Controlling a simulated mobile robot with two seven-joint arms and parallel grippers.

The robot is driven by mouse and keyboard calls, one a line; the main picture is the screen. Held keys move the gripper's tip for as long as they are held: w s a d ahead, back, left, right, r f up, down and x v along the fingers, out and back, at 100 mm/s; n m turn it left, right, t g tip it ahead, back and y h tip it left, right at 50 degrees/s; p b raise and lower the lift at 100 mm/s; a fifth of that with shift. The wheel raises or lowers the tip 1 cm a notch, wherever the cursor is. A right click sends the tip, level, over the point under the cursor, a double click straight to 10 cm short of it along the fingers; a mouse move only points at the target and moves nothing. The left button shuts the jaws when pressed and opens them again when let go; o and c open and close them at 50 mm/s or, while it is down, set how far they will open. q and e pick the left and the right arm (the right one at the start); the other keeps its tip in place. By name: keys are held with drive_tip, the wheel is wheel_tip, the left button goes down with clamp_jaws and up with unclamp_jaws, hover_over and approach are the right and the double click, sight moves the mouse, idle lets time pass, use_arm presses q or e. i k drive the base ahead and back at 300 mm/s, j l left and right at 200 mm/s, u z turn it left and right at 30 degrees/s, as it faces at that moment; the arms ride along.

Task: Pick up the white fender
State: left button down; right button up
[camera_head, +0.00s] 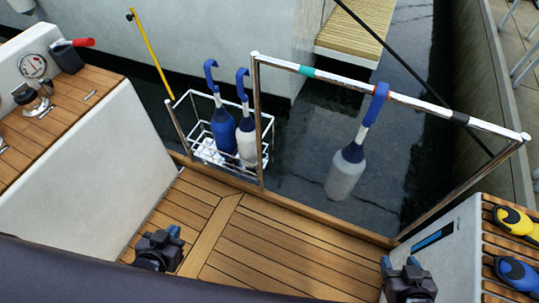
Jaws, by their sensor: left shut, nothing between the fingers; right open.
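A white fender (344,178) with a dark blue top hangs by its blue strap from the rail (343,82), outside the boat over the water. The strap loops over the rail at a red band. A second white fender (247,142) with a blue top stands in the white wire basket (200,149), beside a blue fender (225,130). My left gripper (169,238) is low over the deck at the bottom left, shut and empty, apart from the fenders. My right gripper (400,264) is open and empty at the bottom right, below the hanging fender and apart from it.
The metal rail and its posts stand along the deck's edge. White cockpit walls flank the teak deck (250,240), which is clear. A winch handle with a red grip (75,43) is upper left. Yellow (514,222) and blue (516,272) objects lie at right. A yellow pole (152,55) stands behind.

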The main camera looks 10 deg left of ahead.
sight(245, 133)
drive_tip(key=i+j, duration=0.1)
drive_tip(key=j, duration=1)
drive_tip(key=i+j, duration=0.15)
drive_tip(key=j, duration=0.4)
drive_tip(key=i+j, duration=0.1)
drive_tip(key=j, duration=0.45)
